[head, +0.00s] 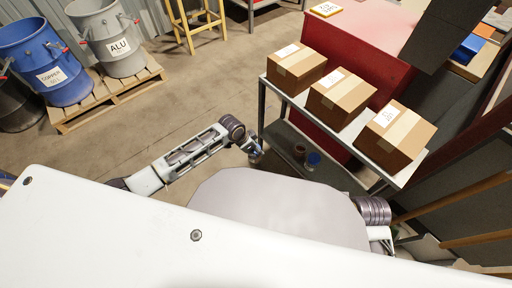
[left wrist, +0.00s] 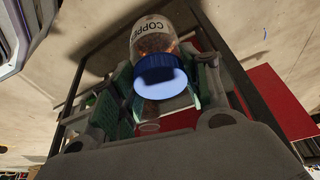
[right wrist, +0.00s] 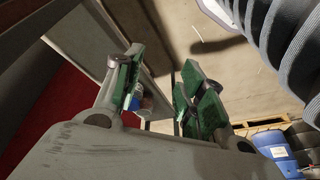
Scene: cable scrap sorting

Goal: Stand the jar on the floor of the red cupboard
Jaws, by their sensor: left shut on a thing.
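A clear jar (left wrist: 155,42) with a blue lid and a white label reading "COPP…" is between the green-padded fingers of my left gripper (left wrist: 160,88), which is shut on it. Its lid faces the left wrist camera. In the head view my left gripper (head: 256,153) is small, beside the left end of the metal rack, and the jar is hard to make out there. A large red body (head: 362,38), perhaps the red cupboard, stands behind the rack; its inside is hidden. My right gripper (right wrist: 162,98) is open, its green fingers apart; it is hidden in the head view.
A metal rack (head: 338,137) carries three cardboard boxes (head: 297,68) on top. A brown container (head: 299,152) and a blue-topped one (head: 313,160) are on its lower level. A blue COPPER drum (head: 45,60) and a grey ALU drum (head: 112,38) stand on a pallet. Floor between is clear.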

